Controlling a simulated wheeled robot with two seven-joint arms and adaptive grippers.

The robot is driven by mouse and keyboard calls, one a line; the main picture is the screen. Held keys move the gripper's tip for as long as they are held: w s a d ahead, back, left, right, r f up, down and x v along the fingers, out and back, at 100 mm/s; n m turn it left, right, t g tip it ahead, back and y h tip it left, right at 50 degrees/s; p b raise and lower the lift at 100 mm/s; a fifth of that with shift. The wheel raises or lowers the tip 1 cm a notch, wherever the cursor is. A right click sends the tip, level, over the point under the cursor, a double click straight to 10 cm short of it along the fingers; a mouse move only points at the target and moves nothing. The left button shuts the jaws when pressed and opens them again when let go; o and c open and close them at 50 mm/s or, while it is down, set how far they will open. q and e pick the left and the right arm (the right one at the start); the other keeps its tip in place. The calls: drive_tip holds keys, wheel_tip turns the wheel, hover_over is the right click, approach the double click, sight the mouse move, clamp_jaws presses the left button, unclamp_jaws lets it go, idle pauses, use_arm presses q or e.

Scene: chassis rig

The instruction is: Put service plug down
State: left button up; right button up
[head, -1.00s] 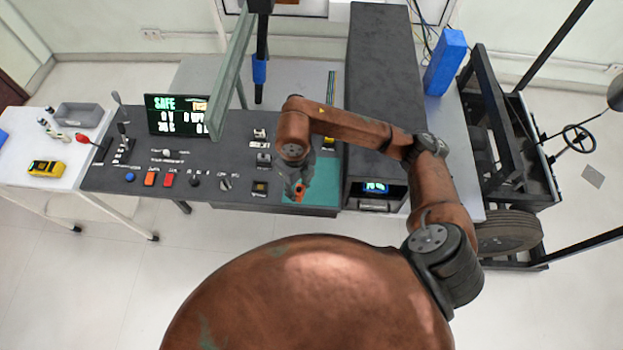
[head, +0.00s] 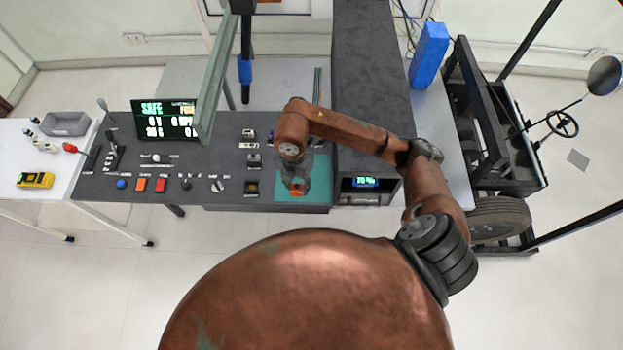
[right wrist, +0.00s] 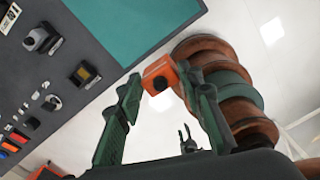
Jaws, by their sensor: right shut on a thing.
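The service plug, an orange block (head: 296,188), is between the fingertips of my right gripper (head: 297,182). In the head view it appears over the teal mat (head: 318,196) at the right end of the dark console. The right wrist view shows the orange plug (right wrist: 157,76) pinched by the dark green fingers of my right gripper (right wrist: 156,84), with a dark round mark on its face. The teal mat (right wrist: 128,25) fills the top of that view, apart from the plug in the picture. Whether the plug touches the mat cannot be told. My left gripper is not identifiable.
A dark box-like unit (head: 372,80) with a lit display stands right of the mat. Switches and an orange and a red button line the console (head: 222,150). A green post (head: 222,75) rises behind it. A side table (head: 20,150) holds a yellow meter (head: 35,180).

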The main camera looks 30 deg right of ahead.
drive_tip(key=w+d+f, duration=0.1)
drive_tip(key=d+f, duration=0.1)
drive_tip(key=w+d+f, duration=0.1)
drive_tip(key=d+f, duration=0.1)
drive_tip(key=d, duration=0.1)
drive_tip(key=w+d+f+p, duration=0.1)
drive_tip(key=d+f, duration=0.2)
drive_tip(key=shift+f, duration=0.1)
drive_tip(key=f, duration=0.3)
drive_tip(key=shift+d+f+p, duration=0.1)
drive_tip(key=shift+d+p, duration=0.1)
drive_tip(key=shift+p, duration=0.1)
drive_tip(key=shift+f, duration=0.2)
drive_tip(key=shift+f, duration=0.1)
drive_tip(key=o, duration=1.2)
drive_tip(key=shift+c, duration=0.2)
